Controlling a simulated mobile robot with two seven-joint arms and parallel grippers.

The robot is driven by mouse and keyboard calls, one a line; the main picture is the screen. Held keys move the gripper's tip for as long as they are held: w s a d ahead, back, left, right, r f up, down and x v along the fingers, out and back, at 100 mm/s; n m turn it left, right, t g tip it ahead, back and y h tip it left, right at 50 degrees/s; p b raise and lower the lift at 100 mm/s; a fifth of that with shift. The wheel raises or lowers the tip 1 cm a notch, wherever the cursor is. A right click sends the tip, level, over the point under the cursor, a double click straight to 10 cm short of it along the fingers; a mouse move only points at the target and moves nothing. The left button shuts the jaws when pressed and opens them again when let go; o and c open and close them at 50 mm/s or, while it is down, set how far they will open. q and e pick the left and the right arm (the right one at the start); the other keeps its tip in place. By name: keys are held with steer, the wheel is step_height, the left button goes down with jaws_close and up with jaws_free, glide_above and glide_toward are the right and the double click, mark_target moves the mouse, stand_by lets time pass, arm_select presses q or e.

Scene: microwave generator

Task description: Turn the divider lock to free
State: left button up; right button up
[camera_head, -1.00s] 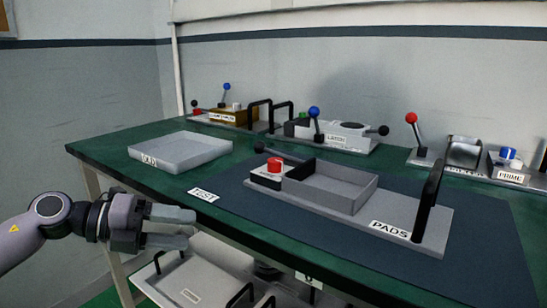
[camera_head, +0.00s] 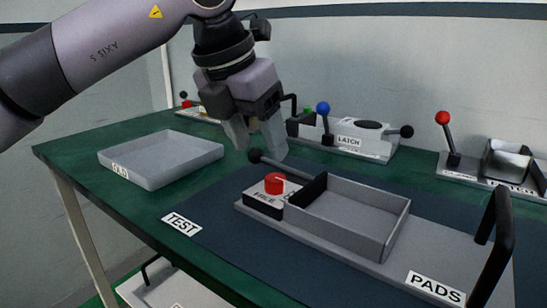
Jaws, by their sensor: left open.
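A red round knob (camera_head: 274,184) sits on a small block with a white label that reads FREE (camera_head: 266,197), at the left end of the grey tray fixture (camera_head: 350,243). A second label is partly hidden behind the knob. A pale mark shows on the knob's top, but its exact setting is too small to tell. My left gripper (camera_head: 257,142) is open and empty, fingers pointing down. It appears above and behind the knob, apart from it. My right gripper is out of view.
A black-knobbed lever (camera_head: 255,155) stands just behind the red knob. A tall black handle (camera_head: 492,250) rises at the fixture's right end. An empty grey tray (camera_head: 160,162) lies left. The LATCH unit (camera_head: 355,141) with blue-knobbed lever (camera_head: 323,109) stands at the back.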

mark_target(275, 177)
arm_select(q)
steer(key=shift+d, duration=0.3)
steer(key=shift+w+d+f, duration=0.1)
steer(key=shift+f, duration=0.25)
steer(key=b+x, duration=0.1)
steer(key=x, duration=0.4)
steer(key=shift+w+f, duration=0.1)
steer(key=shift+f, duration=0.4)
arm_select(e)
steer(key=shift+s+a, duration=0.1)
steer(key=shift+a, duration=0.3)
arm_select(q)
steer(key=c, duration=1.1)
steer(key=shift+o, duration=0.2)
